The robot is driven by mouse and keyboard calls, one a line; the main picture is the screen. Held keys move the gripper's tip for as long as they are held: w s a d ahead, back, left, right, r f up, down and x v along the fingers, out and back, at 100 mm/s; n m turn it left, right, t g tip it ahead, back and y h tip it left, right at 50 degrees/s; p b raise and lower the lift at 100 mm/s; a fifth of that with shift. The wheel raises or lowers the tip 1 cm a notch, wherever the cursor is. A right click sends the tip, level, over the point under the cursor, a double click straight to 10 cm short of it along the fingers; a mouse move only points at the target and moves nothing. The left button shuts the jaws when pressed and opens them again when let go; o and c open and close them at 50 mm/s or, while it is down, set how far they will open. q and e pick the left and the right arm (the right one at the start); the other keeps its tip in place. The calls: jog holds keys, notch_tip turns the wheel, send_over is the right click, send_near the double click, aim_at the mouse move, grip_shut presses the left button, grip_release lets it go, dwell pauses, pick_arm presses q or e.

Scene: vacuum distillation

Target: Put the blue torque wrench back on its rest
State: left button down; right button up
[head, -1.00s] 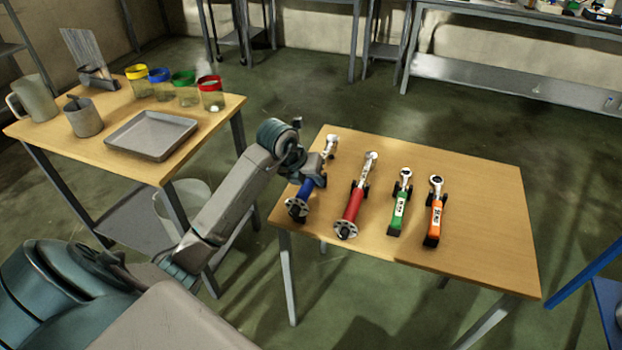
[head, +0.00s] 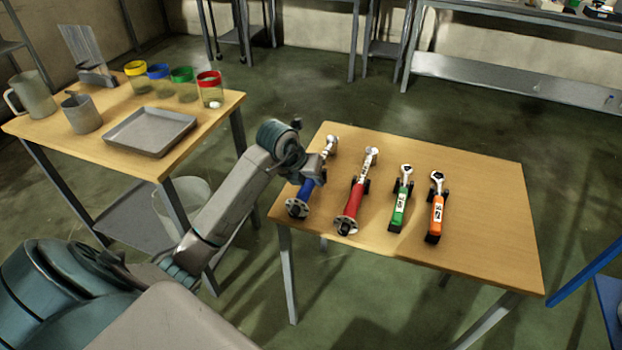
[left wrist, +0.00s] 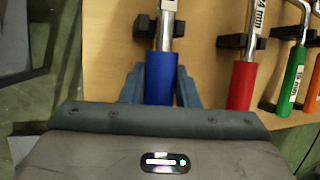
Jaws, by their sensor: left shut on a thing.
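The blue torque wrench (head: 303,194) lies along the left side of the right-hand wooden table, its silver head (head: 331,143) toward the back. My left gripper (head: 314,178) is over its blue handle and partly hides it. In the left wrist view the left gripper (left wrist: 160,88) is shut on the blue handle (left wrist: 161,75), one finger on each side. A dark rest (left wrist: 146,25) shows at the wrench's silver shaft. I cannot tell whether the shaft is seated in it or just above it. My right gripper is not in view.
A red wrench (head: 354,200) lies close to the right of the blue one, then a green (head: 399,208) and an orange one (head: 436,212), on dark rests. The table's right part (head: 495,215) is clear. Another table at left holds a tray (head: 150,131), jars and mugs.

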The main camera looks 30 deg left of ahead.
pick_arm(q)
jog(key=shift+f+b, duration=0.4)
jog(key=shift+f, duration=0.15)
jog(key=c, duration=1)
grip_release()
jog(key=shift+c, duration=0.2)
jog(key=shift+f, duration=0.1)
jog(key=v, duration=1.1)
jog(key=shift+b, duration=0.3)
